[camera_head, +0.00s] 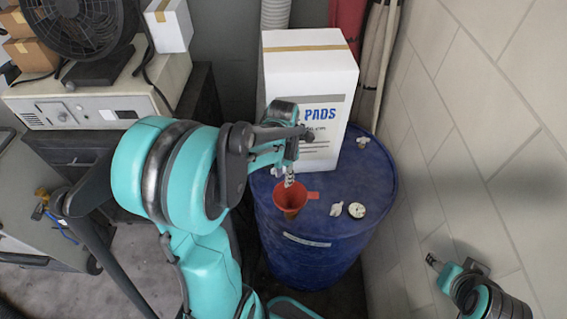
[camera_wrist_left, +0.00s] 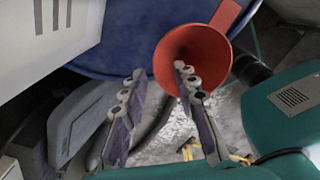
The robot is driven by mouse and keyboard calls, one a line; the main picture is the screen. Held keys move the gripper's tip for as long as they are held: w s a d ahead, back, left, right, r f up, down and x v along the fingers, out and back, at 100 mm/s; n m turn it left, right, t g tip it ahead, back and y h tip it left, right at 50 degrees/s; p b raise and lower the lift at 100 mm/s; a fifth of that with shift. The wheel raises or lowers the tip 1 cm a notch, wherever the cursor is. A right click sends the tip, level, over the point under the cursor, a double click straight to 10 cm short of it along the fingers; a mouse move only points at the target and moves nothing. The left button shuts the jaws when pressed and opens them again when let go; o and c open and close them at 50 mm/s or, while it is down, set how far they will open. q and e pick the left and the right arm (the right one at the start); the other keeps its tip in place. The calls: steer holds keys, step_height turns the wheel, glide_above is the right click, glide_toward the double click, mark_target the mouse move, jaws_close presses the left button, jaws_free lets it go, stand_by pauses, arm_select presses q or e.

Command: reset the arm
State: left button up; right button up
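My left arm reaches in from the left in the head view. Its gripper (camera_head: 289,180) is just above a red funnel (camera_head: 291,201) at the near side of a blue drum's top (camera_head: 335,200). In the left wrist view the two fingers of the left gripper (camera_wrist_left: 159,72) are apart with nothing between them. The red funnel (camera_wrist_left: 192,52) shows behind the right-hand finger; I cannot tell whether they touch. My right gripper (camera_head: 433,261) is at the lower right of the head view, near the wall, too small to judge.
A white PADS box (camera_head: 308,85) stands on the back of the drum. A round gauge (camera_head: 356,210) and small fittings (camera_head: 337,209) lie on the drum top. A block wall (camera_head: 480,130) bounds the right. A cabinet with a fan (camera_head: 85,25) stands left.

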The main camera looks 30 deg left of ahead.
arm_select(q)
step_height(320, 180, up, 10)
stand_by(0.3)
steer(key=shift+s+f, duration=0.1)
steer(key=shift+f, duration=0.05)
steer(key=s+d+f+m+t+b, duration=0.3)
steer(key=d+f+m+b, duration=0.1)
steer(key=m, duration=1.2)
steer(key=s+d+f+m+t+b, duration=0.4)
steer(key=d+f+m+b, duration=0.1)
steer(key=m, duration=1.1)
steer(key=shift+d+f+b, duration=0.2)
steer(key=shift+d+b, duration=0.3)
steer(key=shift+d, duration=0.7)
